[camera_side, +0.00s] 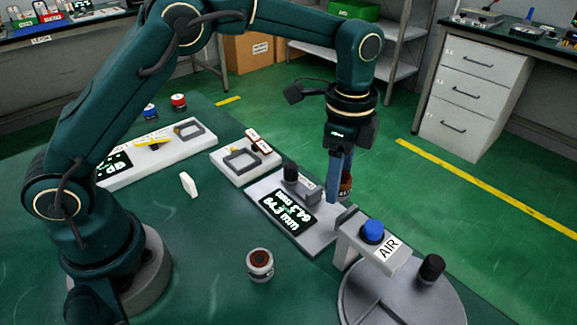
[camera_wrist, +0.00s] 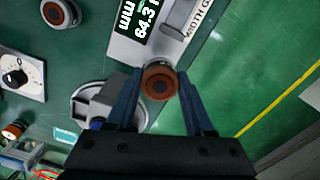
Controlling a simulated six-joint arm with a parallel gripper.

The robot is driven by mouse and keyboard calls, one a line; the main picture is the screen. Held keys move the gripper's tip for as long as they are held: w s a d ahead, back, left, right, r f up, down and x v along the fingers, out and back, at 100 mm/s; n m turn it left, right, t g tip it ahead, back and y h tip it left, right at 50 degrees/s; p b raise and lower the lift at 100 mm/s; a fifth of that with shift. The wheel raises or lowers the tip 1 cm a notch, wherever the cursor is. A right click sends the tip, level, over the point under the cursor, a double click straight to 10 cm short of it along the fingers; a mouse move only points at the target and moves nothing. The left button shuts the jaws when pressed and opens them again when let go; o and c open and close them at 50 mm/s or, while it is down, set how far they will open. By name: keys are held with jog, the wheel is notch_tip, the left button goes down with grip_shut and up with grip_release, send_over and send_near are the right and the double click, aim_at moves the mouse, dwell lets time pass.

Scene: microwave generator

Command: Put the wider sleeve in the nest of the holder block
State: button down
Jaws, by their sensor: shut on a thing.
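My gripper (camera_side: 341,190) hangs over the far edge of the gauge plate, fingers pointing down. It is shut on a sleeve with a rust-brown top (camera_wrist: 160,84), which sits between the fingertips in the wrist view. In the side view that sleeve (camera_side: 347,186) is partly hidden by a finger. A second sleeve (camera_side: 260,263), pale with a rust-brown centre, stands upright on the table; it also shows in the wrist view (camera_wrist: 60,12). I cannot tell which is wider. A white block (camera_side: 236,176) with a dark square frame, probably the holder block, has its frame empty.
The width gauge plate (camera_side: 318,236) has a lit display and a dark knob. An AIR stand (camera_side: 383,247) with a blue button and round base is at the front right. A longer white panel (camera_side: 180,150) lies behind. Green table is bare around the standing sleeve.

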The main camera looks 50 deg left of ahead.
aim_at(333, 216)
notch_tip(333, 216, down, 6)
jog(key=shift+s+r, duration=0.1)
jog(key=shift+c, duration=1.4)
grip_release()
jog(key=shift+r, duration=0.1)
jog(key=shift+n, duration=0.3)
jog(key=r, duration=0.6)
jog(key=shift+s+a+r, duration=0.1)
jog(key=shift+a, duration=0.15)
jog(key=s+a+r+n+t, duration=0.2)
jog(key=s+a+r+n, duration=0.25)
jog(key=r, duration=0.25)
jog(key=s+a+r+n+t, duration=0.1)
jog(key=s+a+n+t, duration=0.2)
jog(key=s+n, duration=0.5)
jog(key=s+a, duration=0.1)
jog(key=s, duration=0.3)
jog(key=shift+r, duration=0.15)
jog(key=shift+o, duration=0.5)
jog(key=shift+s+a+f+n+t, duration=0.15)
jog(key=shift+s+f+n+t, duration=0.2)
jog(key=shift+s+n, duration=0.15)
